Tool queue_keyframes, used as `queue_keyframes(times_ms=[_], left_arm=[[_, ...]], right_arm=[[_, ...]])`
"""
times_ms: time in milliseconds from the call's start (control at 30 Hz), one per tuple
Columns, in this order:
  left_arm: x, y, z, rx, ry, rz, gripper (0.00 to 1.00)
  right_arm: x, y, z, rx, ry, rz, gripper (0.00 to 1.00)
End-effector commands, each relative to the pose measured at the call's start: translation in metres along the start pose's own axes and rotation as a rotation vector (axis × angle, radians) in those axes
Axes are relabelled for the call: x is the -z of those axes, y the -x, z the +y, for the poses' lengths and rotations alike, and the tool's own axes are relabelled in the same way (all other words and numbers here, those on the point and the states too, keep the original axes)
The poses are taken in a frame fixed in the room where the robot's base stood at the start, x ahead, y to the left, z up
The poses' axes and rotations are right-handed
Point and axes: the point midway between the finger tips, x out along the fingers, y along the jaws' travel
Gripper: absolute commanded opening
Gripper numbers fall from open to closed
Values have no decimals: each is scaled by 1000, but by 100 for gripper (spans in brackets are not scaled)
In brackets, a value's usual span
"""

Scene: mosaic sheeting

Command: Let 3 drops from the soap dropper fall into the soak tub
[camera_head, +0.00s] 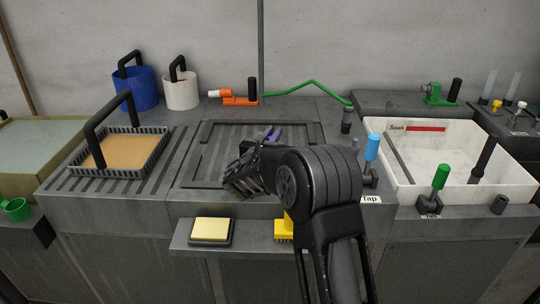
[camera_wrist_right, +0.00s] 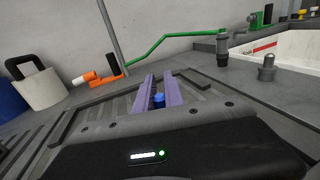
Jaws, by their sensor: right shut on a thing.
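The soak tub (camera_head: 463,149) is a white basin with a "Soak" label and a red strip, at the right of the counter; part of its rim (camera_wrist_right: 298,63) shows in the right wrist view. My right gripper (camera_head: 273,132) is above the grooved middle drainboard, left of the tub and well apart from it. Its purple fingers (camera_wrist_right: 159,90) are shut on a small blue piece (camera_wrist_right: 158,100). The rest of that piece is hidden, so I cannot tell for sure that it is the soap dropper. My left gripper is not in view.
A blue-handled tap lever (camera_head: 371,147) and a green-handled lever (camera_head: 440,176) stand before the tub. A green pipe (camera_head: 312,84) runs behind the drainboard. A tray with a black handle (camera_head: 126,151), a blue bucket (camera_head: 140,91) and a white bucket (camera_head: 181,92) are at left.

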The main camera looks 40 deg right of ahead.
Motion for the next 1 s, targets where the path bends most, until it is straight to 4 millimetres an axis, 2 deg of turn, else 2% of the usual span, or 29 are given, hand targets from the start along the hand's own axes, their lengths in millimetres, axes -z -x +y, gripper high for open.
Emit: queue_keyframes(times_ms=[333,467,567,800,1000], left_arm=[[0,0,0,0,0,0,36],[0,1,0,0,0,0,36],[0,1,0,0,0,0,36],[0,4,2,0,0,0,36],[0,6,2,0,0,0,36]], right_arm=[[-1,0,0,0,0,-1,0],[-9,0,0,0,-2,-1,0],[-23,0,0,1,-3,-2,0],[-70,0,0,1,-5,-3,0],[-96,0,0,1,-2,-1,0]])
